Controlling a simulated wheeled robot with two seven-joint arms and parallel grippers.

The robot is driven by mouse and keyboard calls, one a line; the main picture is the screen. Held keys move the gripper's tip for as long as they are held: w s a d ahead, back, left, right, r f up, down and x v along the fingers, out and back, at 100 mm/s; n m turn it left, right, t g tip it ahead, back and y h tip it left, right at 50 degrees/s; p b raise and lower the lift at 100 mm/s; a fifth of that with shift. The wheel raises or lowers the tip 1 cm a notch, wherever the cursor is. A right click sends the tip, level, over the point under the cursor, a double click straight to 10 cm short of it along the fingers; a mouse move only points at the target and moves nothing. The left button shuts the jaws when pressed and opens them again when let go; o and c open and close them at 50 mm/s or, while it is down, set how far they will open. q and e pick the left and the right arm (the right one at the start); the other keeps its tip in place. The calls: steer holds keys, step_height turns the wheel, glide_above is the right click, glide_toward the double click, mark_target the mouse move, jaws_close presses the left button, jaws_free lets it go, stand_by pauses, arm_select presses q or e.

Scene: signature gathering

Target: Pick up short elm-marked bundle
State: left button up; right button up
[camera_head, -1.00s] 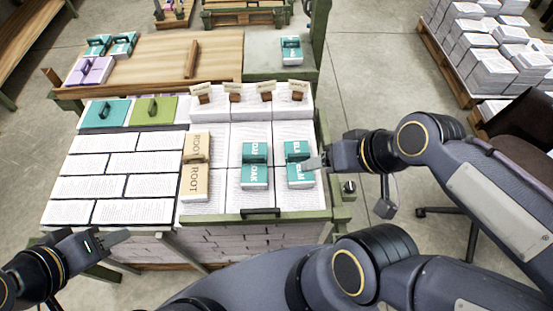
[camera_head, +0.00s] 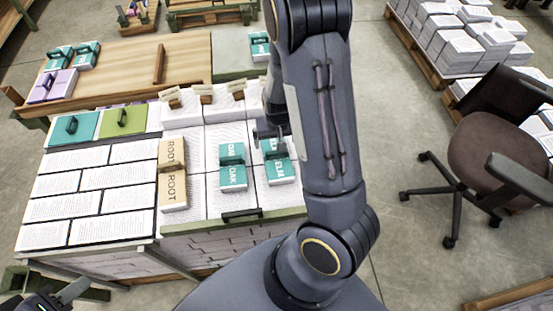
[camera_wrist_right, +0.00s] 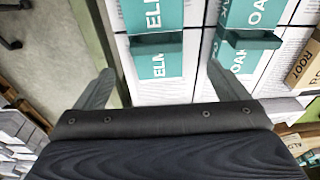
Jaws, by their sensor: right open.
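The short elm-marked bundle (camera_head: 281,172) is a white paper stack with a teal ELM band, lying in the rightmost column of the bench. In the right wrist view its teal band (camera_wrist_right: 151,65) and dark teal handle (camera_wrist_right: 155,45) lie just ahead, between the lines of my fingers. My right gripper (camera_head: 268,133) is open and empty above the bundle's far part, partly hidden by my arm; its spread fingers show in the wrist view (camera_wrist_right: 160,75). My left gripper (camera_head: 72,293) is at the lower left, away from the bundles; its jaw gap is unclear.
An OAK bundle (camera_head: 232,172) stands close left of the elm one, and tan ROOT bundles (camera_head: 172,185) further left. Small labelled stands (camera_head: 206,96) line the back. A green rail (camera_head: 215,222) with a black handle edges the front.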

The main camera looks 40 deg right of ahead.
mark_target(277, 157)
steer(key=f, duration=0.8)
steer(key=shift+w+d+f, duration=0.1)
steer(key=shift+w+d, duration=0.15)
steer(key=shift+d, duration=0.1)
steer(key=c, duration=1.2)
steer(key=shift+r, duration=0.2)
